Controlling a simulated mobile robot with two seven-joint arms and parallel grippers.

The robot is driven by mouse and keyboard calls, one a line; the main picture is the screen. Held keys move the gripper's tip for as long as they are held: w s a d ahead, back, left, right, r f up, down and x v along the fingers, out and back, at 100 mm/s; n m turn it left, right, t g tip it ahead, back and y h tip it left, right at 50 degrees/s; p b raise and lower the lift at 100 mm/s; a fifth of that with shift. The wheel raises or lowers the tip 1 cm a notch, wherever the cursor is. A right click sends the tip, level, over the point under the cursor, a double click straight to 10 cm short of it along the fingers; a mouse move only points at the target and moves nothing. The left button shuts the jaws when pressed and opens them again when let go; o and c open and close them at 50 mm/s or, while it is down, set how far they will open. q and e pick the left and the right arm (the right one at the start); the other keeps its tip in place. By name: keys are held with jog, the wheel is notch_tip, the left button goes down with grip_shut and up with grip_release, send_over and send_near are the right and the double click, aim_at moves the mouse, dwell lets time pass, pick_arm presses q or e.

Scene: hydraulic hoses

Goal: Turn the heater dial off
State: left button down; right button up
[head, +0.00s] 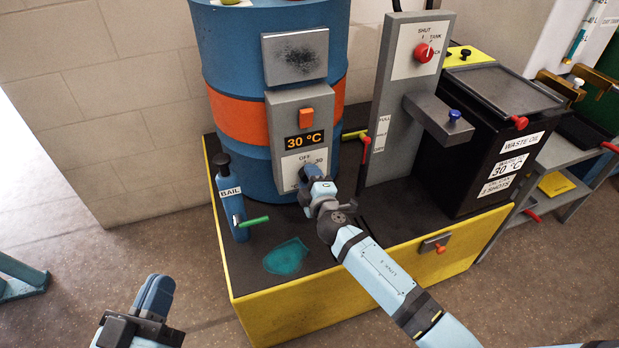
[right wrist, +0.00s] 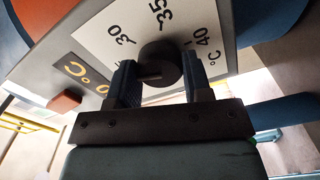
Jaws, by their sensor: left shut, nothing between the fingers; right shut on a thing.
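The heater's grey control box (head: 286,105) is fixed to the blue drum with an orange band. It carries an orange switch (head: 306,116), a display (head: 304,141) reading 30 °C and a white dial plate (head: 291,165) with OFF and 30 visible. The dark round dial (right wrist: 160,62) shows in the right wrist view, on the plate marked 30, 35 and 40. My right gripper (right wrist: 158,82) is shut on the dial, one finger on each side. In the head view my right gripper (head: 312,175) mostly hides the dial. My left gripper (head: 156,290) is shut and empty, low at the front left.
A grey valve panel (head: 408,75) with a red knob and a black waste oil tank (head: 490,140) stand to the right. Floor at left is mostly clear.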

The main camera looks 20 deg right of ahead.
jog(key=shift+r+n, duration=0.1)
jog(key=shift+n, duration=1.6)
jog(key=shift+w+d, duration=0.1)
jog(key=o, duration=0.9)
